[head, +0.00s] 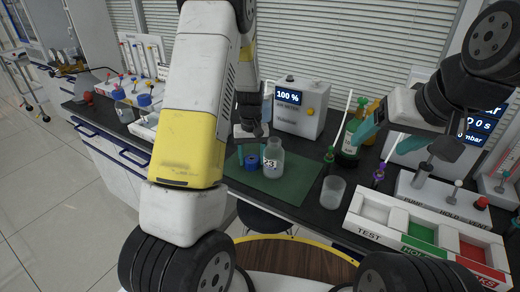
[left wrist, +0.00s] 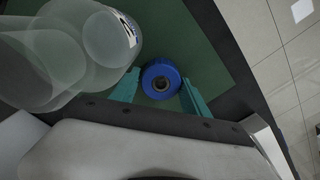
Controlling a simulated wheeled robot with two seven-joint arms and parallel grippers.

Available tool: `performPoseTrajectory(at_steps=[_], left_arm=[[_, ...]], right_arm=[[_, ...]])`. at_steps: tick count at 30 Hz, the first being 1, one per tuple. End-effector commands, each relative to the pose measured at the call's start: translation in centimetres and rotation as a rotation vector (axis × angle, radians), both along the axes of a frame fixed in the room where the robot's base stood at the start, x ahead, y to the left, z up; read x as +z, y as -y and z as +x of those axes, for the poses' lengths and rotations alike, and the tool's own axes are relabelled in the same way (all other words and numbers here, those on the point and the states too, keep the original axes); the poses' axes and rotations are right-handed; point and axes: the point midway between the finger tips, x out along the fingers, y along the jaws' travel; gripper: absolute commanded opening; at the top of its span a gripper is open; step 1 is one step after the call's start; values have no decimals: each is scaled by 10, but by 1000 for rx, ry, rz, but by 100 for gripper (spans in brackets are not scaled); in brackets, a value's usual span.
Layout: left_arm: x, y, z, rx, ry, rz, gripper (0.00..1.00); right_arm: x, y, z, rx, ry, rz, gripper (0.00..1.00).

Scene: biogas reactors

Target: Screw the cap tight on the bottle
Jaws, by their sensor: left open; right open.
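The blue cap (head: 251,162) lies on the green mat just left of the clear glass bottle (head: 273,160), which stands upright with its mouth uncovered and a label on its side. My left gripper (head: 250,140) is open, pointing down over the cap. In the left wrist view the cap (left wrist: 161,79) sits between the spread teal fingertips (left wrist: 158,88), with gaps to both. The bottle (left wrist: 95,45) is close beside the left finger in that view. My right gripper (head: 388,138) is open and empty, off to the right above the bench.
The green mat (head: 300,187) has bare room right of the bottle. An empty glass beaker (head: 332,192) stands near the bench's front edge. A meter reading 100 % (head: 300,105) stands behind. A green bottle (head: 350,140) and a sectioned tray (head: 398,217) are at the right.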

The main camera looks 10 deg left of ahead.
Motion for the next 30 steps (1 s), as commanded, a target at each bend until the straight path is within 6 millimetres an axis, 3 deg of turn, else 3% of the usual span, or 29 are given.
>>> performPoseTrajectory(at_steps=[11, 18, 30], left_arm=[[-2, 0, 0, 0, 0, -1, 52], [-1, 0, 0, 0, 1, -1, 5], [10, 0, 1, 1, 2, -1, 4]], right_arm=[[0, 0, 0, 0, 0, 0, 75], [0, 0, 0, 0, 0, 0, 75], [0, 0, 0, 0, 0, 0, 75]])
